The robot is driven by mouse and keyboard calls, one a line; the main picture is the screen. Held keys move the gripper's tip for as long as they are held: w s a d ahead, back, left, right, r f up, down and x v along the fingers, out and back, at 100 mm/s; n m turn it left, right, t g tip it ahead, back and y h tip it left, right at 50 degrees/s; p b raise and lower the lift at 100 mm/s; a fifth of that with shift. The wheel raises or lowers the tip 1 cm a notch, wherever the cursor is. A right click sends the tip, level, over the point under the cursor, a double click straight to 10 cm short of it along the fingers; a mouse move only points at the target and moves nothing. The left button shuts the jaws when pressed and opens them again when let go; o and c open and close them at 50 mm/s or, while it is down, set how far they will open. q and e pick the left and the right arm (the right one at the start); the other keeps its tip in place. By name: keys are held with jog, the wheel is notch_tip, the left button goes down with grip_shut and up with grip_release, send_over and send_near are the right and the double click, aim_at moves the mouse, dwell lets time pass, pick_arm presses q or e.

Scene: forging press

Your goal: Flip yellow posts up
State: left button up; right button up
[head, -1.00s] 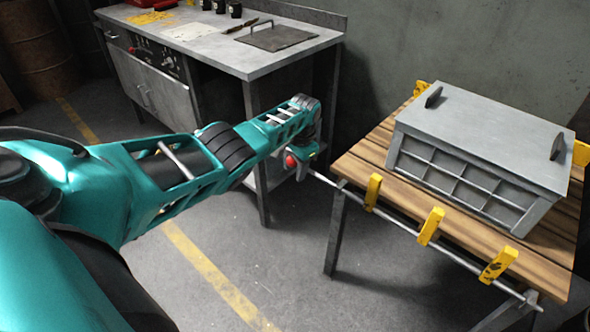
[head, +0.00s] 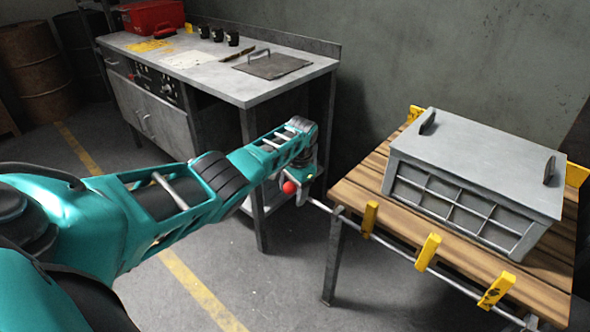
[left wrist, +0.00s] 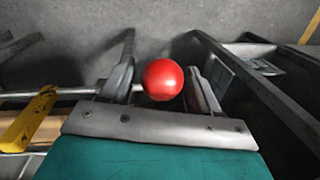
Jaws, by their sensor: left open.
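Three yellow posts, a left one (head: 370,218), a middle one (head: 428,252) and a right one (head: 496,290), sit on a metal rod (head: 392,247) along the front edge of the wooden table (head: 350,187). They stick up past the table edge, somewhat tilted. A red ball knob (head: 289,187) is at the rod's left end. My left gripper (head: 302,182) is at this knob. In the left wrist view, its open fingers (left wrist: 160,62) stand on either side of the red ball (left wrist: 163,79); contact cannot be told. One yellow post (left wrist: 28,120) shows there at left. My right gripper is out of view.
A grey metal box (head: 475,160) with two handles stands on the wooden table, with more yellow pieces (head: 577,174) behind it. A grey workbench (head: 240,85) with a red case (head: 152,17) stands behind my left arm. The floor in front is clear.

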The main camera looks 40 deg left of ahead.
pick_arm(q)
notch_tip(320, 180, up, 11)
jog(key=d+p, duration=0.1)
jog(key=p, duration=0.2)
jog(key=shift+d, duration=0.15)
